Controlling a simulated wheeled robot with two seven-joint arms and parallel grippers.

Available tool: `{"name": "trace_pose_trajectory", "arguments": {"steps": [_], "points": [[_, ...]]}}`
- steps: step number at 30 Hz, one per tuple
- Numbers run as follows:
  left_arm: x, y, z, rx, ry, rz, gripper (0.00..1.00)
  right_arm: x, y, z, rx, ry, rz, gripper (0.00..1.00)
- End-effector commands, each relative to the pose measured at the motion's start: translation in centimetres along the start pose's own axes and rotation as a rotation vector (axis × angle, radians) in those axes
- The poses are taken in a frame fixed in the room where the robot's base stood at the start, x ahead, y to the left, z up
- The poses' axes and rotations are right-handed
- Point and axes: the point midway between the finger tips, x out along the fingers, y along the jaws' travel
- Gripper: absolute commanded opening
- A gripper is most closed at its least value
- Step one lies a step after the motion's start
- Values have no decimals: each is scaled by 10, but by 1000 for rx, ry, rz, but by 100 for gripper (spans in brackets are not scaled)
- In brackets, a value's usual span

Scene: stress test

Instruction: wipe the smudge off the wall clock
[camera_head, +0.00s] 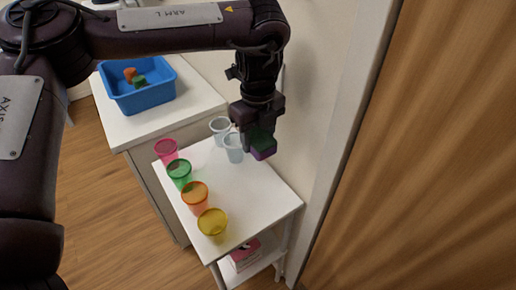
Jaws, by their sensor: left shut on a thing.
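My left gripper (255,130) hangs at the end of my arm above the back right of a small white table. It is shut on a small block, green above and purple below, which looks like a sponge (263,152). The gripper partly hides the sponge. The sponge is close to the pale wall, but I cannot tell whether it touches it. No wall clock and no smudge are in view. My right gripper is not in view.
Pink (166,151), green (180,174), orange (195,197) and yellow (212,222) cups line the white table's (240,195) left edge. Clear cups (234,148) stand near my gripper. A blue bin (150,97) sits on a counter. A wooden panel (430,160) fills the right.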

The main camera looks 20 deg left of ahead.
Motion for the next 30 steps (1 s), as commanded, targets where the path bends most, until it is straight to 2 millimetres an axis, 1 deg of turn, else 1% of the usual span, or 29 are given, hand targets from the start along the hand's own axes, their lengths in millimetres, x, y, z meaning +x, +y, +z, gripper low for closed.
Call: {"name": "trace_pose_trajectory", "arguments": {"steps": [9,10,13,17,19,20,23,26,30], "points": [[-3,0,0,0,0,0,25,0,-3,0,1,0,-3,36],[-3,0,0,0,0,0,45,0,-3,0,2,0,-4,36],[-3,0,0,0,0,0,32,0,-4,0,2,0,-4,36],[-2,0,0,-16,0,0,31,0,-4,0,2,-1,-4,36],[-1,2,0,-61,0,1,31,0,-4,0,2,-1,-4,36],[0,3,0,-93,1,1,31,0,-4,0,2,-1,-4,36],[4,8,0,-260,2,3,31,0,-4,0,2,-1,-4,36],[9,16,0,-493,3,5,31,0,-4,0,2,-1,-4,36],[16,27,0,-857,3,7,31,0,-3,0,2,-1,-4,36]]}}
